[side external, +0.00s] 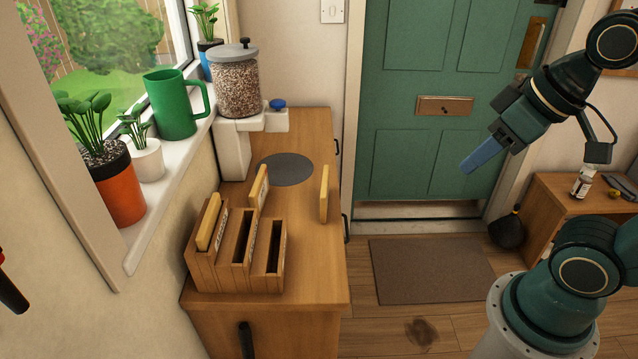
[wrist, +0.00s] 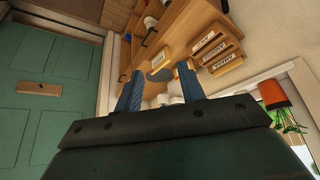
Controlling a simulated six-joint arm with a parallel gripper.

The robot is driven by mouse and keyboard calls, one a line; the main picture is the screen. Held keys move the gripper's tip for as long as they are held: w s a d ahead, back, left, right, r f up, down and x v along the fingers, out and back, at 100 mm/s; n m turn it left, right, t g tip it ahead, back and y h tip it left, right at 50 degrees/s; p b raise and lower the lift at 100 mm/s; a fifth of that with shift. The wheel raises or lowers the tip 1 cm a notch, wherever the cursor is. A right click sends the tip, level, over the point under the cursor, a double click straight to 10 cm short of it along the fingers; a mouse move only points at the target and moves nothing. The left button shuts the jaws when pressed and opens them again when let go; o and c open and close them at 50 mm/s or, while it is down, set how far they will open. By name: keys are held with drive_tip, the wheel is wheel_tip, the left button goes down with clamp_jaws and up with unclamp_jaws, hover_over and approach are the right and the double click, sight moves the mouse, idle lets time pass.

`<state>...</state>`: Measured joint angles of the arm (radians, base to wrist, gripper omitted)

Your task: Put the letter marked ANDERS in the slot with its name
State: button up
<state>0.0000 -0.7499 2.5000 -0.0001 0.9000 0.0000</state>
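A wooden letter rack (side external: 272,284) with several narrow slots stands on the cabinet, its name labels too small to read surely. One yellow letter (side external: 210,222) sits in the left slot. A third letter (side external: 324,193) stands upright, edge-on, near the cabinet's right edge, apart from the rack. The wrist view shows a separate letter (wrist: 175,53) with unreadable writing beside the labelled rack (wrist: 232,49). My gripper (wrist: 160,70) is open and empty, also seen high by the door (side external: 467,168), far from the letters.
The cabinet top (side external: 312,130) holds a grey round mat (side external: 286,169) and a white dispenser with a grain-filled jar (side external: 237,85). Plants and a green mug (side external: 172,105) line the windowsill. The space between my gripper and the cabinet is clear, before the green door (side external: 420,145).

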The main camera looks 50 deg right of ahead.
drive_tip(key=shift+w+r, duration=0.1)
idle(0.6)
drive_tip(key=m+g, duration=0.6)
drive_tip(key=m, duration=0.4)
hover_over(326, 179)
wheel_tip(326, 179, down, 11)
drive_tip(key=shift+r, duration=0.15)
drive_tip(key=shift+a+f, duration=0.1)
drive_tip(key=shift+f, duration=4.2)
